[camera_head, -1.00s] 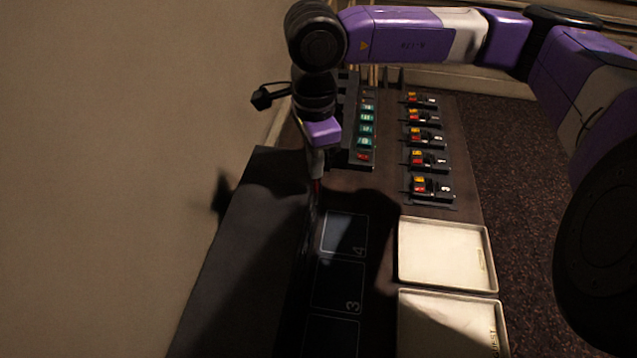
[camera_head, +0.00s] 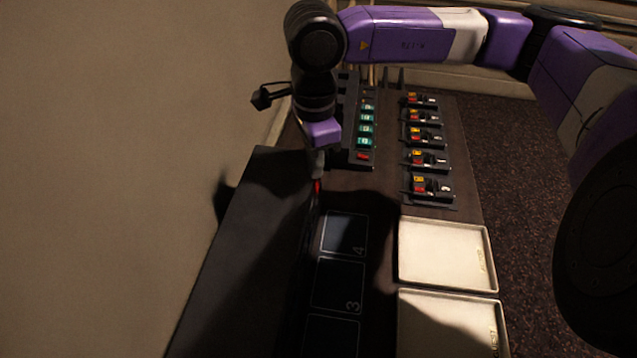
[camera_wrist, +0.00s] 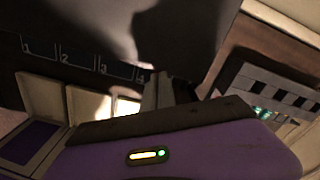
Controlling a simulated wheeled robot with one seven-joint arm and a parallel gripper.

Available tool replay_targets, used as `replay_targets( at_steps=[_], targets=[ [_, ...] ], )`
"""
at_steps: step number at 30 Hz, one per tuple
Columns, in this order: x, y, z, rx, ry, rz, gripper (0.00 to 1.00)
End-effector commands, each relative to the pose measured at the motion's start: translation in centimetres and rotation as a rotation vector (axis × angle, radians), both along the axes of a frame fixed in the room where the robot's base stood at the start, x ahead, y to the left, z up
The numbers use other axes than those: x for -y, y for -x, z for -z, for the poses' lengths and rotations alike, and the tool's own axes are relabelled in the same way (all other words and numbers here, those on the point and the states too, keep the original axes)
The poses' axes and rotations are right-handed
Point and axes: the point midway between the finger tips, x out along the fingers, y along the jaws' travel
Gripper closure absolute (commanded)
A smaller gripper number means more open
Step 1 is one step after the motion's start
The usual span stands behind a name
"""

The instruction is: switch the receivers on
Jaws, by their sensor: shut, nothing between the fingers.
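A dark upright rack (camera_head: 350,160) stands at the back of the desk, its face carrying a column of small lit panels. Several panels glow green (camera_head: 366,129), and the lowest is red (camera_head: 362,156). These look like the receivers, but their labels are too small to read. The rack shows in part at the right of the wrist view (camera_wrist: 262,100). My gripper (camera_head: 317,186) points down in front and to the left of the rack, apart from it. It is shut and empty, and a small red spot shows near its tips.
Several small units (camera_head: 430,188) with yellow and red parts stand in a row right of the rack. Two pale trays (camera_head: 446,254) lie nearer, beside a dark strip of numbered squares (camera_head: 338,285). A wall (camera_head: 120,150) borders the desk on the left.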

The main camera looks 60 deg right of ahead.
Motion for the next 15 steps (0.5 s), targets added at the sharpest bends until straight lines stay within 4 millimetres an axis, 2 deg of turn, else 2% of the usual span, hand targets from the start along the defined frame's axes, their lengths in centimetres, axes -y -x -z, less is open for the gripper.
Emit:
replay_targets(
  at_steps=[15],
  targets=[
    [0.00,0.00,0.59,0.000,0.000,0.000,1.00]
  ],
)
